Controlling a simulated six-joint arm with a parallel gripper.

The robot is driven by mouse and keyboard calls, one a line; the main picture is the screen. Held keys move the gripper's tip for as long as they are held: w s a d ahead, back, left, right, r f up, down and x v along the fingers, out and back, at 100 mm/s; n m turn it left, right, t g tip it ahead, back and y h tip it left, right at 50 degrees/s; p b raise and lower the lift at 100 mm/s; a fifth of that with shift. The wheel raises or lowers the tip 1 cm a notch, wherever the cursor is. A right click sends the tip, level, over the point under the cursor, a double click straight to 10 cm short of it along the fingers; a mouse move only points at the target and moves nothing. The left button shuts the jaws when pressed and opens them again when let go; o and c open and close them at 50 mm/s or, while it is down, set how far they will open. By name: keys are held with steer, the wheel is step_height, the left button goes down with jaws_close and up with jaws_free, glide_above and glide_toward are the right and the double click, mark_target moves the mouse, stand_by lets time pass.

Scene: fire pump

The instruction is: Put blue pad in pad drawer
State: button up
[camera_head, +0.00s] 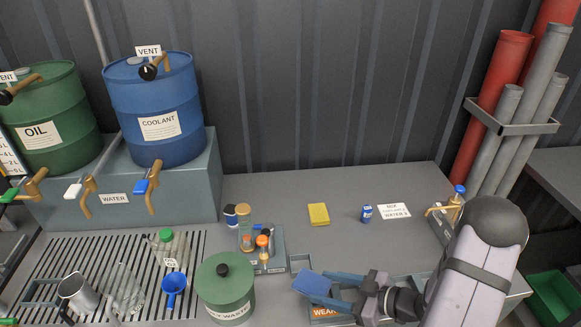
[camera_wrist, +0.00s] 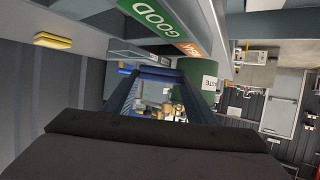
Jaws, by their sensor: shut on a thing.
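The blue pad (camera_head: 312,283) is a flat rectangle held above the front of the counter. My gripper (camera_head: 331,287) is shut on its right edge, and the pad sticks out to the left. In the wrist view the blue pad (camera_wrist: 156,72) lies across the far end of my fingers. An orange label (camera_head: 325,312), partly covered, sits below my gripper. The wrist view shows a green GOOD label (camera_wrist: 152,14) beside an orange label (camera_wrist: 189,49). I cannot tell which part is the pad drawer.
A yellow pad (camera_head: 318,214) lies on the counter behind my gripper. The green waste can (camera_head: 226,287) stands close left of the blue pad. A caddy with bottles (camera_head: 263,258) is behind it. A small blue can (camera_head: 366,213) stands near a white label.

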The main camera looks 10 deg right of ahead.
steer(key=shift+w+d+f+b, duration=0.2)
steer(key=shift+w+d+b, duration=0.1)
steer(key=shift+w, duration=0.05)
steer(key=shift+m+t+h, duration=0.3)
steer(key=shift+h, duration=0.1)
steer(key=w+d+b, duration=0.2)
steer(key=w, duration=0.1)
steer(key=w+d+b, duration=0.3)
steer(key=w, duration=0.1)
steer(key=w+d+f+b, duration=0.1)
steer(key=w+d+b, duration=0.1)
steer(key=w, duration=0.2)
steer(key=shift+w+d, duration=0.15)
steer(key=shift+d, duration=0.15)
step_height(320, 180, up, 5)
steer(key=m+b, duration=0.1)
steer(key=b, duration=0.5)
glide_above(352, 240)
steer(key=r+t, duration=0.1)
steer(key=shift+h, duration=0.4)
steer(key=shift+f+p, duration=0.6)
steer(key=shift+f, duration=4.4)
steer(key=o, duration=1)
steer(key=shift+f, duration=0.1)
